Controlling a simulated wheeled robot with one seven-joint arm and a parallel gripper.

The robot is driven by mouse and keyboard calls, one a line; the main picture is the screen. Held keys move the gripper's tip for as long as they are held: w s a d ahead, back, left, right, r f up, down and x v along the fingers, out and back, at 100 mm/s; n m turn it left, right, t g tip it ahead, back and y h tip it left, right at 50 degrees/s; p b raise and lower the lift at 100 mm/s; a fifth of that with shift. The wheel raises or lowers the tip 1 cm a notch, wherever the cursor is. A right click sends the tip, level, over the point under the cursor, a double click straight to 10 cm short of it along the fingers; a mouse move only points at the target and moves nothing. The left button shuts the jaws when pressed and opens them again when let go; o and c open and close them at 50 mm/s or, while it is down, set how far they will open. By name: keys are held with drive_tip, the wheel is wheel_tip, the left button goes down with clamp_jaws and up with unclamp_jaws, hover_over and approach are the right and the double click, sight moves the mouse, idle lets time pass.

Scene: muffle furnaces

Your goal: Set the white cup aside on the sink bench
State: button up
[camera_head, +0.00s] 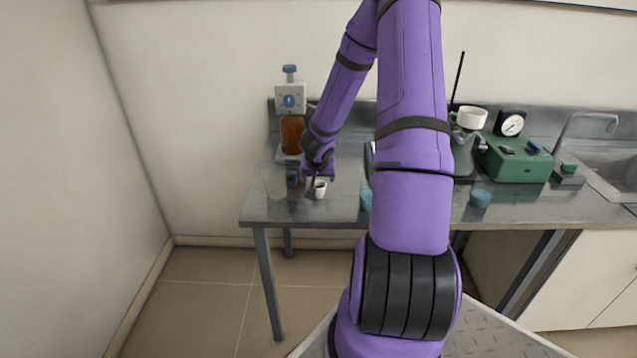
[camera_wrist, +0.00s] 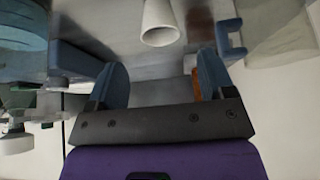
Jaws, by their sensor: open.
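A small white cup (camera_head: 320,189) stands upright near the left front of the metal sink bench (camera_head: 345,208). In the wrist view this white cup (camera_wrist: 159,25) is at the top centre, beyond my fingertips. My gripper (camera_head: 314,180) is low over the bench, close beside the cup. The wrist view shows the two blue fingers of my gripper (camera_wrist: 163,75) spread, with nothing held between them. My arm hides part of the bench's middle.
An apparatus with an amber bottle (camera_head: 292,134) stands behind my gripper. A small dark blue item (camera_head: 292,178) is left of the cup, and light-blue pieces (camera_head: 366,199) lie right. A green device (camera_head: 516,160) and the sink (camera_head: 612,172) are at the right.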

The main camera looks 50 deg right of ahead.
drive_tip(key=s+a+r+n+h, duration=0.15)
drive_tip(key=a+r, duration=0.25)
drive_tip(key=r, duration=0.5)
drive_tip(key=s+a+r+n+g+h, duration=0.1)
drive_tip(key=s+a+r, duration=0.25)
drive_tip(key=r, duration=0.45)
drive_tip(key=s+a+r+n+h, duration=0.1)
drive_tip(key=s+a+r, duration=0.1)
drive_tip(key=a+r, duration=0.5)
drive_tip(key=s+a+r+n+t+y, duration=0.1)
drive_tip(key=s+a+r+n+y, duration=0.2)
drive_tip(key=s+a, duration=0.5)
drive_tip(key=s+a+r+n+t+y, duration=0.1)
drive_tip(key=s+a+r+n+y, duration=0.2)
drive_tip(key=s+a+r+y, duration=0.2)
drive_tip(key=s+a+r, duration=0.3)
drive_tip(key=a, duration=0.1)
drive_tip(key=shift+a, duration=0.3)
drive_tip(key=shift+w, duration=0.1)
